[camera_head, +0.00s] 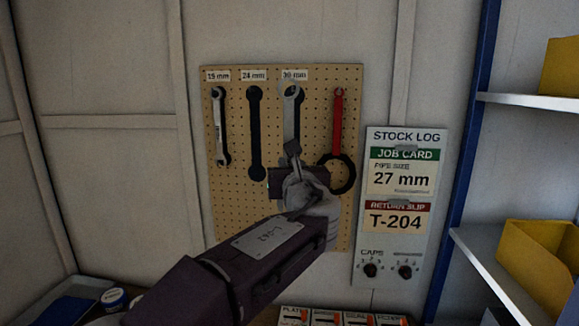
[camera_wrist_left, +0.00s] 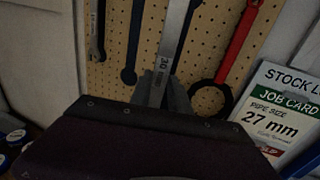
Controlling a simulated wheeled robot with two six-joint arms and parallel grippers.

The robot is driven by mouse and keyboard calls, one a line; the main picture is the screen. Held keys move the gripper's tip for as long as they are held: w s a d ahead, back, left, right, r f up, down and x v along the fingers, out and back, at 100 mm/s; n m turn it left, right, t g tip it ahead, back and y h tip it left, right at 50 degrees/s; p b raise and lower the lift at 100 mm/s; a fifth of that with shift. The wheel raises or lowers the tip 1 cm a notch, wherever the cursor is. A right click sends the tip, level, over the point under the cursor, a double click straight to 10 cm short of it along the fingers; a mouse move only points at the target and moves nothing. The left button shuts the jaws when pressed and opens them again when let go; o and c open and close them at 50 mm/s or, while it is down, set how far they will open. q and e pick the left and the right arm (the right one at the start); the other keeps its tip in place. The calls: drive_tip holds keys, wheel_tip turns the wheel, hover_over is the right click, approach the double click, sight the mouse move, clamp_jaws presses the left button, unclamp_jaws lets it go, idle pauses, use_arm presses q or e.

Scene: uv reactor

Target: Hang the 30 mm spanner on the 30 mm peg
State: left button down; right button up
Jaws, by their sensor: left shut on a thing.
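The silver 30 mm spanner (camera_head: 290,117) is upright in front of the pegboard (camera_head: 234,215), its ring end up, just below the 30 mm label (camera_head: 294,74). A dark shape shows beside and behind its upper end. My left gripper (camera_head: 292,153) is shut on the spanner's lower shaft. In the left wrist view the spanner (camera_wrist_left: 175,40) rises from between the fingers (camera_wrist_left: 168,93), with "30" marked on the shaft. The 30 mm peg cannot be made out, so I cannot tell whether the ring is around it. My right gripper is not in view.
Left of the spanner are a dark spanner shape (camera_head: 255,135) under the 24 mm label and a silver spanner (camera_head: 219,125) under the 19 mm label. A red-handled tool with a black ring (camera_head: 338,120) hangs close on the right. The stock log board (camera_head: 357,250) is further right.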

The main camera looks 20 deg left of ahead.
sight(291, 164)
use_arm(q)
drive_tip(key=shift+r, duration=0.1)
drive_tip(key=w, duration=0.1)
drive_tip(key=w+a, duration=0.1)
drive_tip(key=w+f, duration=0.1)
drive_tip(key=shift+w+a, duration=0.1)
drive_tip(key=shift+a, duration=0.1)
drive_tip(key=shift+w+a, duration=0.1)
drive_tip(key=shift+w, duration=0.2)
drive_tip(key=w+a+f+p, duration=0.1)
drive_tip(key=w, duration=0.5)
drive_tip(key=shift+a+p, duration=0.3)
drive_tip(key=shift+a, duration=0.1)
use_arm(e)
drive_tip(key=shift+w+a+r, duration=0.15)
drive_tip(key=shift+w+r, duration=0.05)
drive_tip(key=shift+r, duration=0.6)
